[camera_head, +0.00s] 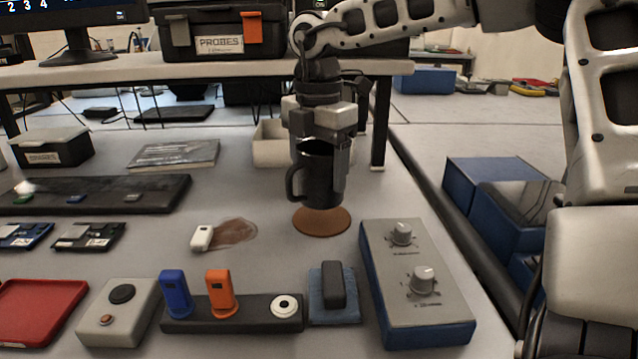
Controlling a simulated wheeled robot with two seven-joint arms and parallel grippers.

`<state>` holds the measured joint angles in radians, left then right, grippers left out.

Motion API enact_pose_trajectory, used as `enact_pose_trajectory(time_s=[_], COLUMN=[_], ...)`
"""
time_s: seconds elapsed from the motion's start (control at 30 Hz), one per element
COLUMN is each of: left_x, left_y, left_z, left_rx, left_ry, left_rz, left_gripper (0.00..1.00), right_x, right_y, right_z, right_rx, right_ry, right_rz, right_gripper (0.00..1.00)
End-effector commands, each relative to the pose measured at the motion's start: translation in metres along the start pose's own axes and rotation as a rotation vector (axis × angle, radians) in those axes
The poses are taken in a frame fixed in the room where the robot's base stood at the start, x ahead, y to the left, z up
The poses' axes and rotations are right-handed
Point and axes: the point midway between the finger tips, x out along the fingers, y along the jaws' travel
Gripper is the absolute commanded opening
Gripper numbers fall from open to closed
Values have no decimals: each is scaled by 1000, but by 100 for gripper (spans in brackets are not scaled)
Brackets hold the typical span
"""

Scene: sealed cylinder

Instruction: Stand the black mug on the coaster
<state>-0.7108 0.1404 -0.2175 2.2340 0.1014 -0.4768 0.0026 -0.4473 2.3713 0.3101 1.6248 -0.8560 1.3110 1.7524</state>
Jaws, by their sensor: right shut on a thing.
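The black mug (316,180) is upright, with its handle toward the left. My right gripper (322,150) comes down from above and is shut on the mug's rim or wall. The brown round coaster (322,222) lies flat on the table below the mug. The mug's base appears just above the coaster's back part; I cannot tell for sure whether they touch. Part of the coaster is hidden behind the mug. My left gripper is not in view.
A blue-sided box with two knobs (415,280) stands right of and in front of the coaster. A pale bin (268,148) is behind the gripper. The table's right edge is near.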

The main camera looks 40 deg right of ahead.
Motion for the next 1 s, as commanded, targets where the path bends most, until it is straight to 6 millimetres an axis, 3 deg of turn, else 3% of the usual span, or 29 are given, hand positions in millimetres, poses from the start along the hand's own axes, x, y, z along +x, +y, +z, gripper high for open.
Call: enact_pose_trajectory(time_s=[0.3, 0.67, 0.7, 0.77, 1.0], left_x=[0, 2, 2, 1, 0], left_y=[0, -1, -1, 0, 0], left_z=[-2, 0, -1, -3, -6], left_rx=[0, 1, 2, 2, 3], left_ry=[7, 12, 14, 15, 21], left_rz=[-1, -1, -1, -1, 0], left_gripper=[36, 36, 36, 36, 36], right_x=[37, 43, 43, 42, 42], right_y=[4, 4, 4, 4, 3], right_z=[7, 6, 6, 6, 6], right_rx=[1, 1, 1, 1, 1], right_ry=[0, -1, -1, -1, 0], right_rz=[-1, 2, 0, 0, 0], right_gripper=[38, 38, 73, 90, 92])
